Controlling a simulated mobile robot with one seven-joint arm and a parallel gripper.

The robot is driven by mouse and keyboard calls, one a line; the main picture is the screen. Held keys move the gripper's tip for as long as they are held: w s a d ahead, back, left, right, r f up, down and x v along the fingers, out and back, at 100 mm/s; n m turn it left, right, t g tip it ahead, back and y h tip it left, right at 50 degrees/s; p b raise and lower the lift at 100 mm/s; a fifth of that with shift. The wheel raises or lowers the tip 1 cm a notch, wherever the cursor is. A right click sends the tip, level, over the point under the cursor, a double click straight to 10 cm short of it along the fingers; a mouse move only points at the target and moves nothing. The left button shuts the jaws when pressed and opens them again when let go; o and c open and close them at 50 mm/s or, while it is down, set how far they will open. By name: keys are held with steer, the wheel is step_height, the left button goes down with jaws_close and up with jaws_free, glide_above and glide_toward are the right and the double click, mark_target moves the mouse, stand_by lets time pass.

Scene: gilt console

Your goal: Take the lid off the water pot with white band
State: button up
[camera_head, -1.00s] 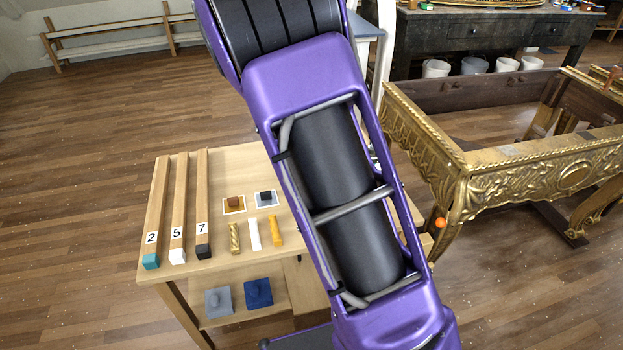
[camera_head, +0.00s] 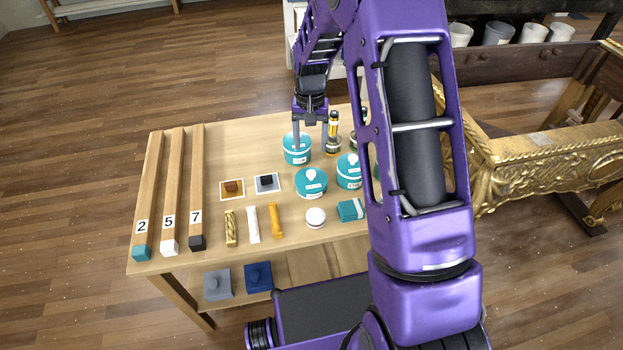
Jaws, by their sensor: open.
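Several teal lidded pots stand on the wooden table. One pot (camera_head: 297,151) is at the back, one pot (camera_head: 311,186) is in front of it, and one pot (camera_head: 349,173) is to the right. All show white markings on their sides. The front and right pots have pale knobs on their lids. I cannot tell for certain which one is the water pot with white band. My gripper (camera_head: 310,148) points down with open jaws at the back pot. One finger overlaps that pot's lid in the picture; contact is unclear. The other finger is between that pot and a dark bottle.
Dark bottles with gold parts (camera_head: 333,135) stand close right of the gripper. A round white-topped jar (camera_head: 315,217) and a teal block (camera_head: 350,210) lie in front. Long numbered bars (camera_head: 148,195) are on the table's left. My arm hides the table's right side.

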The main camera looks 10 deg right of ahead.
mark_target(311, 173)
step_height(311, 173, down, 11)
steer(key=shift+d+r+b, duration=0.1)
steer(key=shift+r+b, duration=0.1)
steer(key=shift+b, duration=0.4)
jaws_close()
